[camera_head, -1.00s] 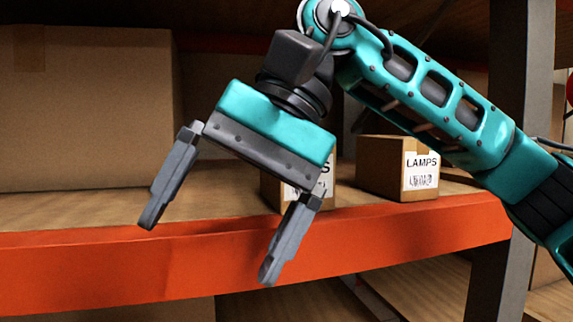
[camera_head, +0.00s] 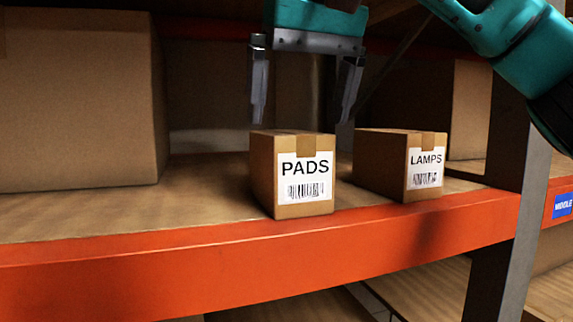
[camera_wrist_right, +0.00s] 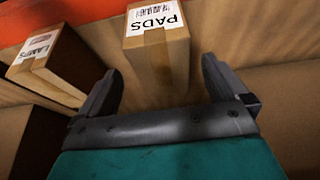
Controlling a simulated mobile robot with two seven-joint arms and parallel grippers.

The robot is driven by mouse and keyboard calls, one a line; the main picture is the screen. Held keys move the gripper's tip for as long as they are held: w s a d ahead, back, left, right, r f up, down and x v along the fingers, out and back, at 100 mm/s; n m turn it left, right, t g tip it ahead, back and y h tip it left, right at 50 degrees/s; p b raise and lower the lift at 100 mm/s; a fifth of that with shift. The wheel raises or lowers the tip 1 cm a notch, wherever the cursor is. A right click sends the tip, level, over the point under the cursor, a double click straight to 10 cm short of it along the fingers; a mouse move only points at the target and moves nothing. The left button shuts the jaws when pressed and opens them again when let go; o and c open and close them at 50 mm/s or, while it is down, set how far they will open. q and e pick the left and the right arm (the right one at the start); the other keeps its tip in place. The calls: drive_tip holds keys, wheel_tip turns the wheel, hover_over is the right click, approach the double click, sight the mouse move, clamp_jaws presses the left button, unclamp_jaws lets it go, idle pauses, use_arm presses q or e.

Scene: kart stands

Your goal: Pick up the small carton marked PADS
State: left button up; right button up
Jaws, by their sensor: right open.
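The small carton marked PADS (camera_head: 292,174) stands upright on the shelf near its front edge, its label facing out. My right gripper (camera_head: 303,112) is open and empty above it, fingers pointing down, one finger toward each side of the carton. In the right wrist view the PADS carton (camera_wrist_right: 158,50) lies ahead of the gap between the open fingers (camera_wrist_right: 160,80). No contact shows between fingers and carton. My left gripper is not in view.
A carton marked LAMPS (camera_head: 402,165) stands just right of the PADS carton, with a narrow gap. A large box (camera_head: 80,110) fills the left of the shelf. The orange shelf beam (camera_head: 260,257) runs along the front, meeting a grey upright (camera_head: 505,190) at right.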

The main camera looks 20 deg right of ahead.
sight(288, 132)
drive_tip(key=shift+w, duration=1.1)
drive_tip(key=x, duration=0.4)
drive_tip(key=shift+w+f, duration=0.1)
drive_tip(key=shift+w, duration=0.35)
drive_tip(key=shift+w+f, duration=0.15)
drive_tip(key=shift+f, duration=0.2)
drive_tip(key=shift+f, duration=0.25)
drive_tip(key=shift+c, duration=0.5)
drive_tip(key=c, duration=1)
drive_tip(key=shift+c, duration=0.7)
drive_tip(key=shift+r, duration=0.15)
